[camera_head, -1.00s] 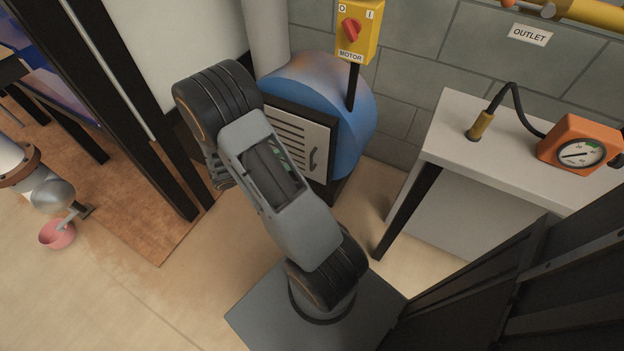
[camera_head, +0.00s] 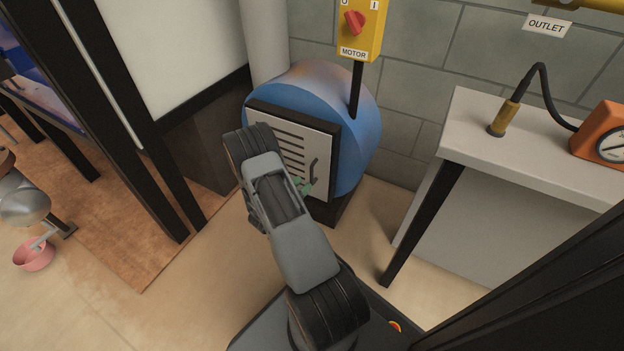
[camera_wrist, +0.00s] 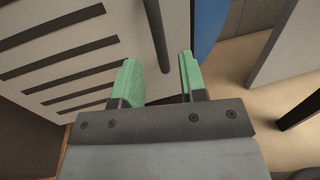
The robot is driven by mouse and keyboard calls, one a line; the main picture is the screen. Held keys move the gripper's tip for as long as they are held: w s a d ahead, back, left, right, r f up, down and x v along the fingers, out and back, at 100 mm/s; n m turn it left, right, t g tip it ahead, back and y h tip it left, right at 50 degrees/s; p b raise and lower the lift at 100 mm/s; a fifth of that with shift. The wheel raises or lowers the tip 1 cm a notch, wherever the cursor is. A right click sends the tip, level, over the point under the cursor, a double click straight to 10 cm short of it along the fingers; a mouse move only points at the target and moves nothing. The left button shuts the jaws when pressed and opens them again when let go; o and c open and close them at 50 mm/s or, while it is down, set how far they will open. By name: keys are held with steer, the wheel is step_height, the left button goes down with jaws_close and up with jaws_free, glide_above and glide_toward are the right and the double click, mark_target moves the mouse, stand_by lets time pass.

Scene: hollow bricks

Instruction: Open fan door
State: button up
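The fan door (camera_head: 291,148) is a pale panel with dark slots and a dark vertical handle (camera_head: 314,173) on its right side. It is shut on the front of the blue fan housing (camera_head: 361,134). In the wrist view the slotted door (camera_wrist: 60,40) fills the left and the handle (camera_wrist: 155,35) runs down from the top. My gripper (camera_wrist: 162,78) has green fingers that stand apart, with the handle's lower end just beyond the gap between them. In the head view my arm hides most of the gripper; a green finger shows beside the door below the handle.
A yellow motor switch box (camera_head: 359,28) with a red knob stands above the fan. A white table (camera_head: 470,140) with a hose and orange gauge (camera_head: 603,135) is at right. Black posts (camera_head: 150,130) stand at left. The floor between fan and table is open.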

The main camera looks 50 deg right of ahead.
mark_target(311, 176)
steer(key=shift+w+d+b, duration=0.15)
steer(key=shift+d+b, duration=0.5)
steer(key=shift+d, duration=2.15)
jaws_close()
